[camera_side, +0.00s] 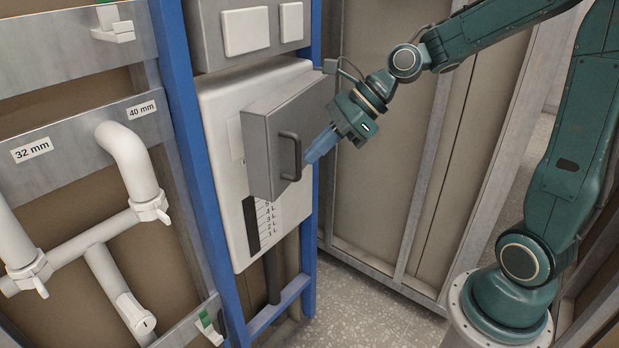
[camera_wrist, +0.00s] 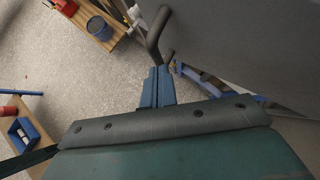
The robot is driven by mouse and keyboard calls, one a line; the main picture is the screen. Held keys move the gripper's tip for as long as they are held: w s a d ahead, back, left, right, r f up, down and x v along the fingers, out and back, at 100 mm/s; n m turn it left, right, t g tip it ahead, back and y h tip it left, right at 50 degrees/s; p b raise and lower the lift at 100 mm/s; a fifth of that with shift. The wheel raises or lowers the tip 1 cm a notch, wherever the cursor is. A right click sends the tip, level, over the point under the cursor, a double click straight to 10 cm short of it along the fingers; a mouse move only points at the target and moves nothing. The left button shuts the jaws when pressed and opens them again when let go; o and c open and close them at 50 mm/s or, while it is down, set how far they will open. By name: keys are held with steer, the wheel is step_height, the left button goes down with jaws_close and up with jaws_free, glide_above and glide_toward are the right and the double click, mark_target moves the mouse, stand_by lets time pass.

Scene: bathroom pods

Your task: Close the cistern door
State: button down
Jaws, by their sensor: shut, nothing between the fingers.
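The cistern door (camera_side: 268,158) is a grey metal panel with a dark bar handle (camera_side: 290,157). It stands open, swung out from the white cistern (camera_side: 222,110) and hinged on its right side. My gripper (camera_side: 308,158) has its blue fingers shut and empty, just right of the handle. Whether they touch the handle or door, I cannot tell. In the wrist view the shut fingers (camera_wrist: 158,72) point at the lower end of the handle (camera_wrist: 156,32), with the grey door face (camera_wrist: 240,45) to the right.
A blue frame (camera_side: 180,130) borders the cistern. White pipes (camera_side: 128,165) fill the left wall.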

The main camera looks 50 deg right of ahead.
steer(key=w+a, duration=0.1)
steer(key=w, duration=0.1)
steer(key=w+a, duration=0.1)
steer(key=w, duration=0.1)
steer(key=w+a, duration=0.1)
steer(key=w, duration=0.1)
steer(key=shift+a, duration=0.35)
steer(key=shift+s, duration=0.1)
steer(key=shift+s+d, duration=0.3)
steer(key=shift+s, duration=0.1)
glide_toward(280, 146)
steer(key=s, duration=0.2)
steer(key=s+d, duration=0.1)
steer(key=s, duration=0.1)
steer(key=shift+s+f, duration=0.1)
steer(key=shift+s, duration=0.2)
